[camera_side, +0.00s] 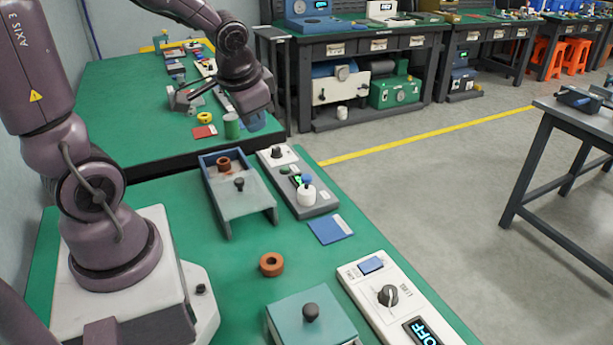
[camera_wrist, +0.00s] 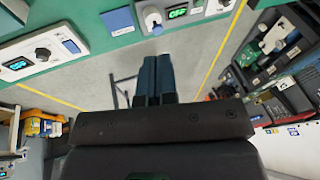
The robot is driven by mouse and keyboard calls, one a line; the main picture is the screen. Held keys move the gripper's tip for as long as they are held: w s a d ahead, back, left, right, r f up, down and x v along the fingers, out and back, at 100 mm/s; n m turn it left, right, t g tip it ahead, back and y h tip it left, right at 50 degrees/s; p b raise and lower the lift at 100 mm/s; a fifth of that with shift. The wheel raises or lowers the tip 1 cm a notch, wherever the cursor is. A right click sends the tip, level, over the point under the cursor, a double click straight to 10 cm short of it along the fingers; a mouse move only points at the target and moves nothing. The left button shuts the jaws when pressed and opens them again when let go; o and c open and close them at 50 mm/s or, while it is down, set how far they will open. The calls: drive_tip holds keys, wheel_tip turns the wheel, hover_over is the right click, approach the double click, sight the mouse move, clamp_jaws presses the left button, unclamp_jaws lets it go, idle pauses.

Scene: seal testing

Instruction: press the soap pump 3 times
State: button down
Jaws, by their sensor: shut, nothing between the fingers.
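I cannot pick out a soap pump with certainty. A small white round part (camera_side: 306,195) with a blue piece beside it sits on a grey panel (camera_side: 318,208) right of the middle in the side view. A white round part also shows at the top of the wrist view (camera_wrist: 153,18), next to a lit green display. My gripper (camera_side: 256,124) hangs beyond and above the panel in the side view, apart from it. In the wrist view my gripper (camera_wrist: 157,60) has its two dark fingers together, with nothing between them, over grey floor.
A blue-grey box with a sliding lid (camera_side: 240,188), an orange-brown ring (camera_side: 271,264), a blue card (camera_side: 330,229) and a white panel with a dial (camera_side: 388,296) are on the green table. A teal box (camera_side: 312,318) stands at the front. A green cylinder (camera_side: 232,126) stands beside my gripper in the picture.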

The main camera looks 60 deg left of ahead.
drive_tip(key=w+a+f+m, duration=0.2)
drive_tip(key=w+a+f, duration=0.1)
drive_tip(key=a+f, duration=0.2)
drive_tip(key=m+t+h, duration=0.2)
drive_tip(key=m+t, duration=0.4)
drive_tip(key=m, duration=0.1)
hover_over(307, 178)
drive_tip(key=shift+f+n, duration=0.3)
drive_tip(key=shift+f, duration=0.1)
drive_tip(key=shift+a+f, duration=0.1)
drive_tip(key=shift+f, duration=4.3)
drive_tip(key=shift+f, duration=0.15)
drive_tip(key=shift+f, duration=0.25)
